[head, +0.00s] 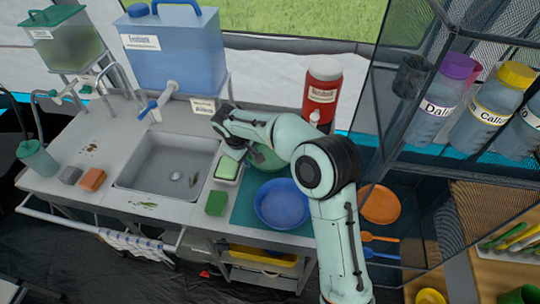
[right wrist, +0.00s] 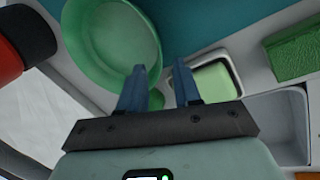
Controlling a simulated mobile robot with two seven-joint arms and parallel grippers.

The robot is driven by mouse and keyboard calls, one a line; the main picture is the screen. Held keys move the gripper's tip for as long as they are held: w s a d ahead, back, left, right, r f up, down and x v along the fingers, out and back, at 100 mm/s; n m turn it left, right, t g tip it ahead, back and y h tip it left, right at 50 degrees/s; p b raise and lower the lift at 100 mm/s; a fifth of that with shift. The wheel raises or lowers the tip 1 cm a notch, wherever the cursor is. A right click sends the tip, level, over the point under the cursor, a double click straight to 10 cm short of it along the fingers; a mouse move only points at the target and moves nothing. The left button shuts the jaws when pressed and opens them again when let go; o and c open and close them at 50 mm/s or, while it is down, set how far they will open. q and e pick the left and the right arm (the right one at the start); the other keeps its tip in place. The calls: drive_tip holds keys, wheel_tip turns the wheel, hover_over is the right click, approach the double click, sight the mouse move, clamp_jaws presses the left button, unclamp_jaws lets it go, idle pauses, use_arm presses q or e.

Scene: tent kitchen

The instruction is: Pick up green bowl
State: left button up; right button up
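The green bowl (head: 268,159) sits at the back of the teal mat, partly hidden behind my right arm in the head view. In the right wrist view the round green bowl (right wrist: 108,40) fills the upper left. My right gripper (right wrist: 160,85) is open and empty at its near right edge. One finger overlaps the bowl's rim and the other lies outside it, beside the soap dish. I cannot tell how high the fingers are above the rim. In the head view the right gripper (head: 236,150) is small and dark. My left gripper is not in view.
A blue bowl (head: 282,204) stands on the teal mat (head: 243,212) in front. A white dish with green soap (head: 227,168) and a green sponge (head: 216,203) lie left of it. A red bottle (head: 321,92) stands behind; the sink (head: 160,165) is left, mesh shelves right.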

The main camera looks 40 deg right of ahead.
drive_tip(key=shift+x, duration=2.95)
drive_tip(key=shift+s, duration=0.15)
clamp_jaws()
